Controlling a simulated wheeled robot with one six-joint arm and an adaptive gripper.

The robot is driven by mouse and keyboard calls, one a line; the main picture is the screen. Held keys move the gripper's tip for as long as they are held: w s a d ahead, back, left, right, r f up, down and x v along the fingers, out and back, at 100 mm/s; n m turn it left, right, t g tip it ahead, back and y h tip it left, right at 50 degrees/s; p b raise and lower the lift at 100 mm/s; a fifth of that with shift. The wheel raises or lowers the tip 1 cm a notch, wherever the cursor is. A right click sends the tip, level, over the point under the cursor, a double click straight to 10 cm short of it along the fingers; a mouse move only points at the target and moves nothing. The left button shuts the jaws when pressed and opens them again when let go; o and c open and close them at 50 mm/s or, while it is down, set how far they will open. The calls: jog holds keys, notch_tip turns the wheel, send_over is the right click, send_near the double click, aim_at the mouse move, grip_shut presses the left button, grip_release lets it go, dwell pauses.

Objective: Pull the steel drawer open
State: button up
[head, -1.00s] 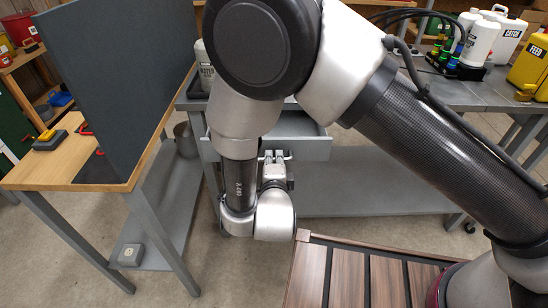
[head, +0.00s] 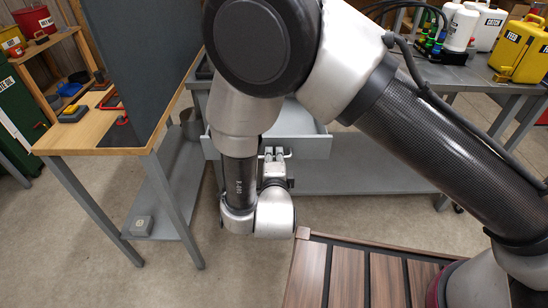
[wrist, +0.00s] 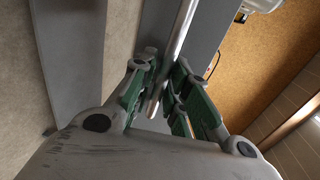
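The steel drawer (head: 318,147) is a grey drawer under the grey workbench, and it stands out from the bench with its inside showing. Its front carries a bar handle (head: 288,153), partly hidden by my arm. My gripper (head: 273,155) is at this handle, low in front of the drawer. In the wrist view the handle shows as a round metal bar (wrist: 181,40) running between the green-padded fingers of my gripper (wrist: 160,97), which are closed around it. My arm hides the left part of the drawer.
A wood-topped table (head: 80,136) with an upright dark panel (head: 130,60) stands close on the left. A grey shelf (head: 365,172) lies under the bench. Open floor (head: 240,270) shows below my gripper.

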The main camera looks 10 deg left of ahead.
jog(key=shift+o, duration=0.7)
